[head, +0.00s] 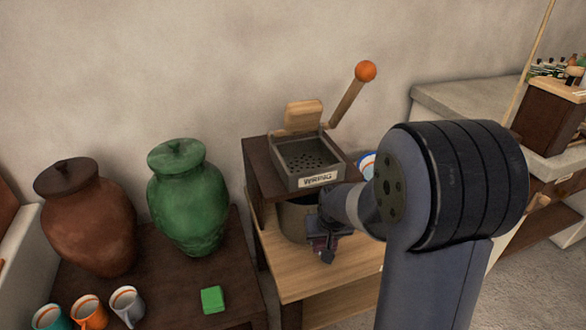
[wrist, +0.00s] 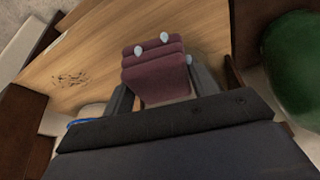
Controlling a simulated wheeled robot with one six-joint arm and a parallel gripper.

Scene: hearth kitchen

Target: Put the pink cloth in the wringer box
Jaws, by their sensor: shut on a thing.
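My gripper (head: 325,245) is shut on the pink cloth (head: 319,243), a folded dark-pink block. In the wrist view the cloth (wrist: 157,75) sits between the two fingers (wrist: 162,88), with pale drops on it. The gripper and cloth are over the light wood top, below and in front of the wringer box. The wringer box (head: 318,181) is a grey metal box labelled WRING on a dark raised stand. Its wooden lid (head: 304,115) is up, the perforated floor shows empty, and its lever with an orange knob (head: 366,71) points up to the right.
A metal pot (head: 294,222) stands under the dark stand, partly hidden by my arm. A green jar (head: 189,200), a brown jar (head: 88,218), several mugs (head: 88,311) and a green block (head: 212,299) are on the dark table at left. The light wood top (head: 290,282) is clear in front.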

